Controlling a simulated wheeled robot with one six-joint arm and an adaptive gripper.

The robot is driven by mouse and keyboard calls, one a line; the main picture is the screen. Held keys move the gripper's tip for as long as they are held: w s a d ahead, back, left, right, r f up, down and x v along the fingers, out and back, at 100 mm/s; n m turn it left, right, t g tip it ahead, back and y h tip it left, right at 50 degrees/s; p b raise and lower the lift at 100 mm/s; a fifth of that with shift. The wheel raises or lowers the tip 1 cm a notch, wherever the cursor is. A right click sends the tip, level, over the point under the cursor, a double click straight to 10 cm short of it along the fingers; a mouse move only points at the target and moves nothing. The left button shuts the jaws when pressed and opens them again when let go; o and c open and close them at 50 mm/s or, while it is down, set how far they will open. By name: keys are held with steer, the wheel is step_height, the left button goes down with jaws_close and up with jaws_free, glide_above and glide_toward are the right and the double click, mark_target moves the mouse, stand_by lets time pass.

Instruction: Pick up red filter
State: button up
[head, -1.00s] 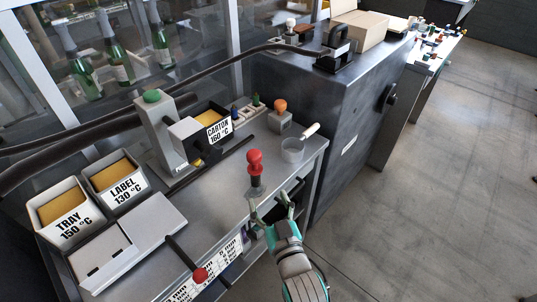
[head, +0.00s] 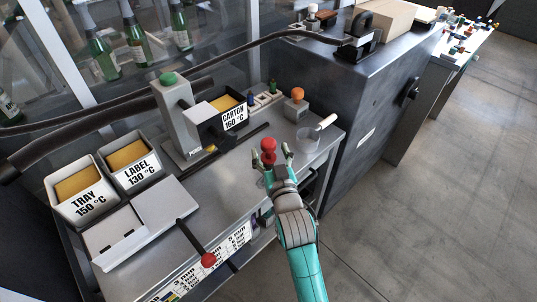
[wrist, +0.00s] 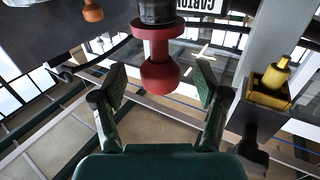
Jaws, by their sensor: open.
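The red filter (head: 268,146) has a red knob-shaped top and stands upright on the grey bench; my gripper hides its lower part in the head view. In the wrist view the red filter (wrist: 160,72) shows upside down, with a dark section beyond its red collar. My gripper (head: 270,155) is open, with one finger on each side of the red filter. In the wrist view my gripper (wrist: 161,80) has a visible gap between each finger and the red knob.
A clear cup (head: 308,138) with a pale-handled tool and an orange-knobbed block (head: 295,104) stand to the right. A grey press with a green knob (head: 168,79) stands behind left. A red-ended lever (head: 208,260) sticks out at the front left. The dark cabinet (head: 360,120) borders the right.

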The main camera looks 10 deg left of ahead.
steer(key=shift+x, duration=1.2)
jaws_close()
